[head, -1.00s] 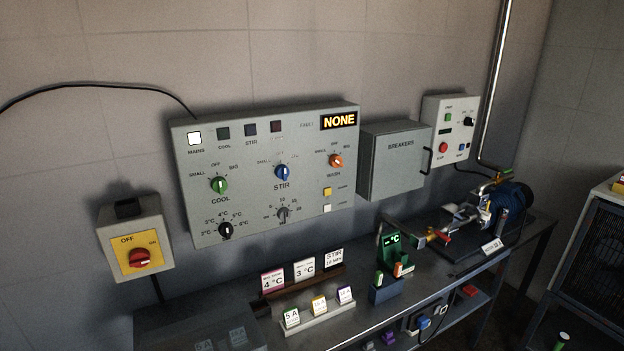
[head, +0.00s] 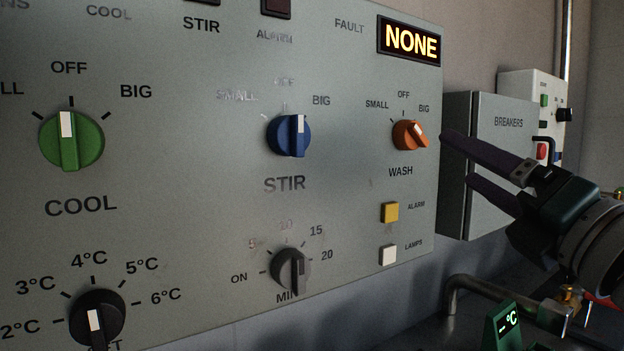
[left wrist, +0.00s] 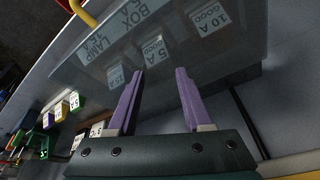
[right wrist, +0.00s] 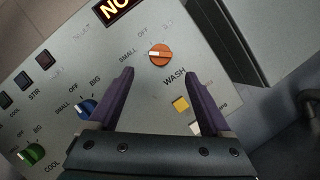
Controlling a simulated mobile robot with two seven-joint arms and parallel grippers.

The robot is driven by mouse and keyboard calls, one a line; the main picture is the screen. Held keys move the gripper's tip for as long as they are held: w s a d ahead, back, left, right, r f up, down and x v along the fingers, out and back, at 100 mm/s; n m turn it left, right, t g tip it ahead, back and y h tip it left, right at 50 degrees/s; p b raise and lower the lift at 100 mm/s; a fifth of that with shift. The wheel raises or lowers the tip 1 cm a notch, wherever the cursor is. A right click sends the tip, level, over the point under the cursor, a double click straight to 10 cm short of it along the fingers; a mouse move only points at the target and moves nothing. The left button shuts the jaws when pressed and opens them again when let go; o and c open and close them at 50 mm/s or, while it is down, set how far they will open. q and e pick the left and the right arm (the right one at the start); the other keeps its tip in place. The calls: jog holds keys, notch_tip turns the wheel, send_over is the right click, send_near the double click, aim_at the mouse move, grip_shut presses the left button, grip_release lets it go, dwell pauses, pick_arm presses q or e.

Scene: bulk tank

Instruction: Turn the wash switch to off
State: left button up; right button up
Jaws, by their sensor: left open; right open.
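The wash switch is an orange knob (head: 409,135) on the grey control panel, with SMALL, OFF and BIG around it.
The blue stir knob (head: 289,135) and green cool knob (head: 71,140) are left of the wash switch. A yellow alarm button (head: 390,212) and white lamps button (head: 388,255) sit below it. The breakers box (head: 457,150) stands out from the wall at right, behind my right gripper.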

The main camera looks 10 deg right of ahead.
aim_at(414, 138)
jog(key=p+x, duration=0.1)
jog(key=x, duration=0.8)
jog(key=shift+w+a+f, duration=0.1)
jog(key=shift+w+a, duration=0.05)
jog(key=shift+w, duration=0.25)
jog(key=shift+p, duration=0.3)
grip_shut()
